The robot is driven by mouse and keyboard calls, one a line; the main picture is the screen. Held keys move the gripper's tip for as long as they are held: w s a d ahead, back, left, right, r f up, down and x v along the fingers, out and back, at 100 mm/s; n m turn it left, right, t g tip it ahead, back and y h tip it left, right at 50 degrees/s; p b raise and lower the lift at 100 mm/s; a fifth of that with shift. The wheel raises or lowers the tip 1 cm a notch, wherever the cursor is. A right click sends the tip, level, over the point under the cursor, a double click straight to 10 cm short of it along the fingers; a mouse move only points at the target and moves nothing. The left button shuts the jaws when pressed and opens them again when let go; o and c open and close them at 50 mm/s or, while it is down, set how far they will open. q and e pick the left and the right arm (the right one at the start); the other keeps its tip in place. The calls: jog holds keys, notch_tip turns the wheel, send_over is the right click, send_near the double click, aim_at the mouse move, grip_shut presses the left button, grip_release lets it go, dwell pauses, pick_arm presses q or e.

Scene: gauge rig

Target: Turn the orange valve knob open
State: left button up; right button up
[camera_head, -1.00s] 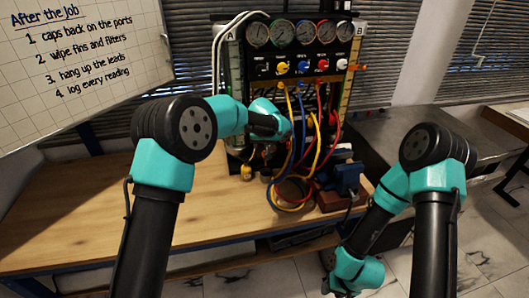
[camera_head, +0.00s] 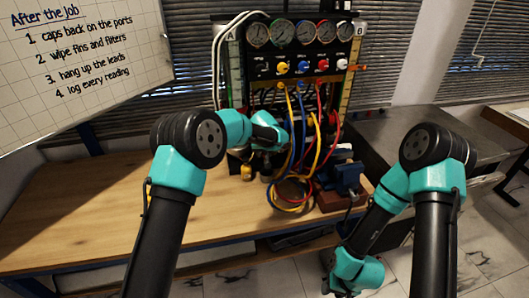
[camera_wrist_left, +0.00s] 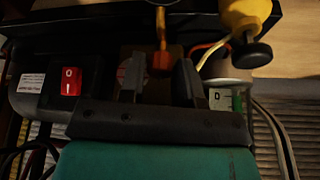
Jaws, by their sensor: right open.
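My right gripper (camera_head: 327,262) is open and low at the front, off the table edge, away from the rig.
Yellow, blue and red hoses (camera_head: 303,130) hang in front of the rig beside my left wrist. A blue vise (camera_head: 348,177) stands to their right. The wooden bench (camera_head: 90,205) is clear at left. A red switch (camera_wrist_left: 71,81) and a yellow part (camera_wrist_left: 245,15) flank the left gripper.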

pick_arm(q)
jog(key=c, duration=0.5)
jog(key=shift+n+y, duration=0.3)
jog(key=shift+n, duration=0.5)
jog(key=o, duration=0.9)
jog(key=v, duration=1.7)
jog(key=shift+r, duration=0.25)
